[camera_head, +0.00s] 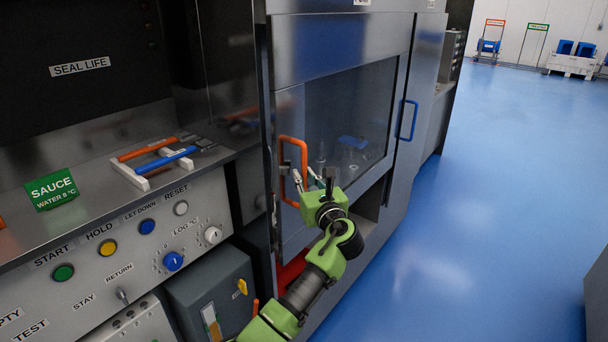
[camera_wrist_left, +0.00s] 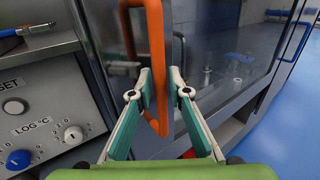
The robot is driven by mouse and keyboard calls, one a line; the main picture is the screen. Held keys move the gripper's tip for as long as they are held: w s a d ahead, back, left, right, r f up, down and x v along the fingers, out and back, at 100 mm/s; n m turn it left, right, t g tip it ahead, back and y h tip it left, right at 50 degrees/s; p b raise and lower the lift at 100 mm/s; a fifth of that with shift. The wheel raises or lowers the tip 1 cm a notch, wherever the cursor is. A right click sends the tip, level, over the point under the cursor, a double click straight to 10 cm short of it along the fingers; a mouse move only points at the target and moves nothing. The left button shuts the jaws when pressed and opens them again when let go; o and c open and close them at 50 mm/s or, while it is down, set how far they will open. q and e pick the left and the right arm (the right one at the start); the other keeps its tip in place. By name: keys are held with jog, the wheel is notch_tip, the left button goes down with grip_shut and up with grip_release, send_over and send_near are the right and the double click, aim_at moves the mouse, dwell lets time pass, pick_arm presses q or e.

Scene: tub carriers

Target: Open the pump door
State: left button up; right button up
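A closed grey door with a large dark window (camera_head: 345,120) fills the cabinet front in the head view. I cannot read a label that names it the pump door. An orange loop handle (camera_head: 304,155) stands upright at its left edge. My left gripper (camera_head: 312,180) is at the lower part of this handle. In the left wrist view the orange handle (camera_wrist_left: 157,60) passes between the two fingertips of my left gripper (camera_wrist_left: 160,85). The fingers are apart, with a gap visible around the bar. My right gripper is not in view.
A second door to the right carries a blue handle (camera_head: 407,120). A control panel (camera_head: 130,245) with buttons and knobs stands at the left, with an orange and blue handled rack (camera_head: 140,170) on its ledge. The blue floor (camera_head: 480,200) at right is clear.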

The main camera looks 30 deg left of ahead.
pick_arm(q)
jog(key=shift+w+a, duration=0.15)
jog(key=shift+a, duration=0.05)
grip_shut()
jog(key=shift+d, duration=0.15)
